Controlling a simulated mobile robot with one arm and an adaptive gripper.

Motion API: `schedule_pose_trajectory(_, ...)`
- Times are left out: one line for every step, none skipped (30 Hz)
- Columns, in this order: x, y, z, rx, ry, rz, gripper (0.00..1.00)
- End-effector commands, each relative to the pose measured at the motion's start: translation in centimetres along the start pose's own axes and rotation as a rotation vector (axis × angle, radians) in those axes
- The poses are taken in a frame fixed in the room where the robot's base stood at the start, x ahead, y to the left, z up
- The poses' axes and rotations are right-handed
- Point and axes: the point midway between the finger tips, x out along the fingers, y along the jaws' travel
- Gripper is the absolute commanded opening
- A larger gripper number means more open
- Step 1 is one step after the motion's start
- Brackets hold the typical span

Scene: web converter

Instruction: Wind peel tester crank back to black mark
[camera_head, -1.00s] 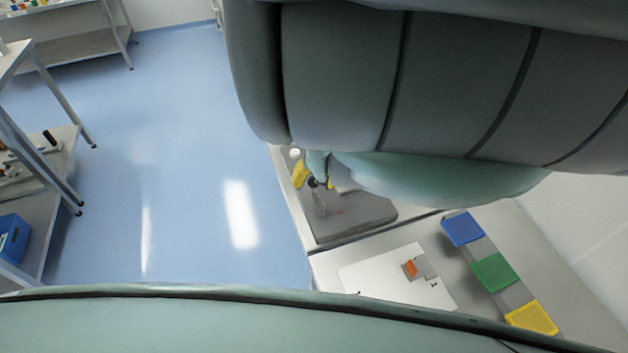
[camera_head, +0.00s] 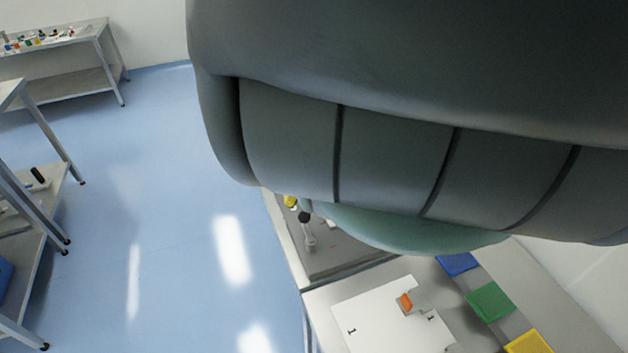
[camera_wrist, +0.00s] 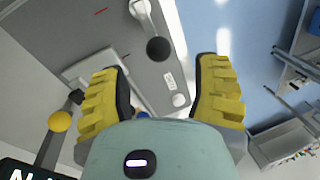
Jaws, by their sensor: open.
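The peel tester is a grey flat-topped unit (camera_wrist: 140,50) below my gripper in the wrist view; part of it also shows in the head view (camera_head: 345,257). Its crank is a pale metal arm (camera_wrist: 143,12) with a round black knob (camera_wrist: 159,49); the knob also shows in the head view (camera_head: 304,217). My gripper (camera_wrist: 162,66) is open, with its yellow ribbed fingers spread. The knob appears between and just beyond the fingertips, with nothing held. Short red marks (camera_wrist: 100,11) show on the grey top. I cannot make out a black mark.
A yellow ball on a dark lever (camera_wrist: 60,121) stands left of my gripper in the wrist view. A white board with an orange piece (camera_head: 405,301) and blue, green (camera_head: 490,301) and yellow trays lie on the bench. Blue floor at left is clear between shelves.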

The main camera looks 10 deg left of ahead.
Motion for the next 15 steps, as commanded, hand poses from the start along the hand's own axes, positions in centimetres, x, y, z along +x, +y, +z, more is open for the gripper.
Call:
schedule_pose_trajectory(-0.4, 0.1, 0.0, 0.001, 0.001, 0.002, 0.63)
schedule_pose_trajectory(-0.6, 0.2, 0.0, 0.001, 0.001, 0.002, 0.63)
schedule_pose_trajectory(-0.9, 0.2, 0.0, 0.001, 0.001, 0.003, 0.63)
schedule_pose_trajectory(-1.1, 0.3, 0.0, 0.002, 0.002, 0.005, 0.63)
schedule_pose_trajectory(-1.4, 0.4, 0.1, 0.002, 0.001, 0.007, 0.63)
schedule_pose_trajectory(-1.7, 0.3, 0.0, 0.001, 0.003, 0.007, 0.63)
schedule_pose_trajectory(-1.9, 0.3, -0.1, 0.003, 0.005, 0.006, 0.63)
schedule_pose_trajectory(-2.1, 0.3, -0.1, 0.000, 0.005, 0.006, 0.63)
schedule_pose_trajectory(-2.4, 0.3, -0.1, 0.003, 0.006, 0.005, 0.63)
schedule_pose_trajectory(-2.6, 0.2, -0.1, 0.001, 0.005, 0.005, 0.63)
schedule_pose_trajectory(-2.8, 0.2, -0.1, 0.002, 0.005, 0.005, 0.63)
schedule_pose_trajectory(-3.1, 0.3, -0.1, 0.002, 0.005, 0.005, 0.63)
schedule_pose_trajectory(-3.3, 0.3, -0.1, 0.001, 0.005, 0.007, 0.63)
schedule_pose_trajectory(-3.5, 0.3, -0.1, 0.003, 0.005, 0.007, 0.63)
schedule_pose_trajectory(-3.8, 0.4, 0.0, 0.002, 0.004, 0.009, 0.63)
